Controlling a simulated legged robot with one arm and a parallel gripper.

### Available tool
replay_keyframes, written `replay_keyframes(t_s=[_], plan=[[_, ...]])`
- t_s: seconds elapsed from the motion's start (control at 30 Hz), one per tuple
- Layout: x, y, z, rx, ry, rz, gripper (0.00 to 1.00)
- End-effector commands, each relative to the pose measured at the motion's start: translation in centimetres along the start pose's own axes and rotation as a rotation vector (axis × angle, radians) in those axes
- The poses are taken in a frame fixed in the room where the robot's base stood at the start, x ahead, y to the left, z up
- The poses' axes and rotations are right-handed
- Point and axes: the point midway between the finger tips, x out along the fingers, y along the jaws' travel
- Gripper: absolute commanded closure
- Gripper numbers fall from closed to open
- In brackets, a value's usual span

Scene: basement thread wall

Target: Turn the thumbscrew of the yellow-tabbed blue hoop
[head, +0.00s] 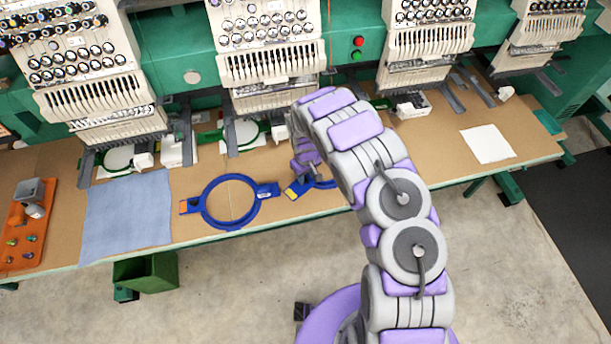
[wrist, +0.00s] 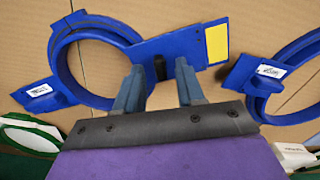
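The yellow-tabbed blue hoop (head: 320,183) lies on the table in the head view, mostly hidden behind my arm. In the wrist view this hoop (wrist: 61,62) fills the upper left, with its blue bracket (wrist: 170,47) and yellow tab (wrist: 217,43) at the top middle. A small dark piece (wrist: 160,68), possibly the thumbscrew, shows at the bracket's near edge. My gripper (wrist: 159,68) is open, with one finger on each side of that dark piece. I cannot tell whether the fingers touch it. In the head view my gripper is over this hoop.
A second blue hoop (head: 205,205) with an orange tab (head: 184,207) lies close to the left; it also shows in the wrist view (wrist: 262,88). A blue cloth (head: 128,215), an orange tray (head: 35,230) and a white cloth (head: 487,144) lie on the table. Embroidery machines (head: 265,45) line the back.

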Motion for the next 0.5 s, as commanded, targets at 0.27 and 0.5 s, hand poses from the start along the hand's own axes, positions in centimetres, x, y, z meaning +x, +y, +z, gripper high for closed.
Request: replay_keyframes(t_s=[0.27, 0.5], plan=[[-4.9, 0.0, -0.1, -0.001, 0.002, 0.002, 0.62], [-9.7, 0.0, -0.3, 0.0, 0.005, 0.002, 0.62]])
